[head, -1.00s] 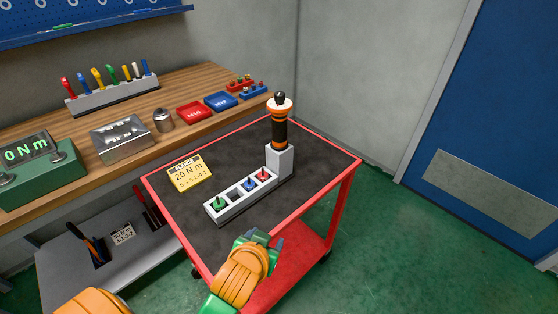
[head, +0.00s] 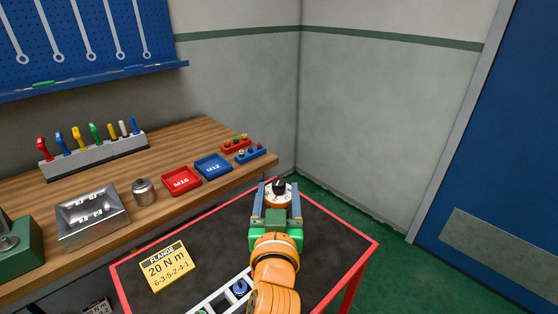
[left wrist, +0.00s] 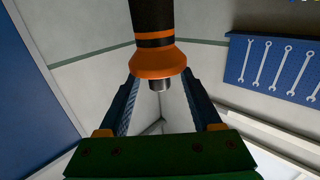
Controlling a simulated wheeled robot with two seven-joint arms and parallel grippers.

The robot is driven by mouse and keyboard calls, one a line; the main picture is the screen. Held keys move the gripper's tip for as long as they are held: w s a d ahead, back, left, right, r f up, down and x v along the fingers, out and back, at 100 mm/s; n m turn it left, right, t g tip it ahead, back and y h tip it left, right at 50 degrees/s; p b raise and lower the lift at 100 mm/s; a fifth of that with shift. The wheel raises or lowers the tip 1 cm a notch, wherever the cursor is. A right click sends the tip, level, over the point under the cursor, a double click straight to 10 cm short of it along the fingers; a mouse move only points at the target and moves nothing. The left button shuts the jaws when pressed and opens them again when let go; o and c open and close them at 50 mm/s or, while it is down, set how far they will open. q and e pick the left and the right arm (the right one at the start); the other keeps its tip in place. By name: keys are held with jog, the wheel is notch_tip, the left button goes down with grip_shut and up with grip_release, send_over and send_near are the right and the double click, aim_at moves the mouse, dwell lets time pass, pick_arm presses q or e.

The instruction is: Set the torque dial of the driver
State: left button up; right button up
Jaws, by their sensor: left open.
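The driver's top dial (head: 283,193) has a white face, an orange rim and a black knob (head: 279,185). My left gripper (head: 277,200) is open, with one blue finger on each side of the dial. In the left wrist view, the driver's black and orange body (left wrist: 155,40) ends in an orange collar (left wrist: 158,64). A small grey knob (left wrist: 161,85) lies between the two open fingers, with gaps on both sides. The driver's lower body and stand are hidden behind my gripper in the head view. My right gripper is not in view.
A yellow card (head: 167,267) reading "FLANGE 20 N m 6-3-5-2-4-1" lies on the red-edged cart (head: 215,240). A socket tray (head: 222,296) is partly hidden by my arm. The wooden bench (head: 110,180) holds red and blue trays, a metal box and a tool rack.

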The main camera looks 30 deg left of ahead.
aim_at(278, 180)
pick_arm(q)
jog(key=shift+w+a+r+p, duration=0.35)
jog(key=shift+w+p, duration=0.1)
jog(key=shift+w, duration=0.2)
jog(key=shift+w+a+r+p, duration=0.25)
jog(key=shift+w+r+p, duration=0.15)
jog(key=shift+w, duration=0.2)
jog(key=shift+w+a+f, duration=0.2)
jog(key=shift+w+a, duration=0.1)
jog(key=shift+w, duration=0.2)
jog(key=shift+w+a+f, duration=0.15)
jog(key=shift+w+a, duration=0.1)
jog(key=shift+w, duration=0.25)
jog(key=shift+w+a+f, duration=0.1)
jog(key=shift+w+f, duration=0.1)
jog(key=shift+s+r, duration=0.15)
jog(key=shift+s, duration=0.05)
jog(key=c, duration=0.5)
grip_shut()
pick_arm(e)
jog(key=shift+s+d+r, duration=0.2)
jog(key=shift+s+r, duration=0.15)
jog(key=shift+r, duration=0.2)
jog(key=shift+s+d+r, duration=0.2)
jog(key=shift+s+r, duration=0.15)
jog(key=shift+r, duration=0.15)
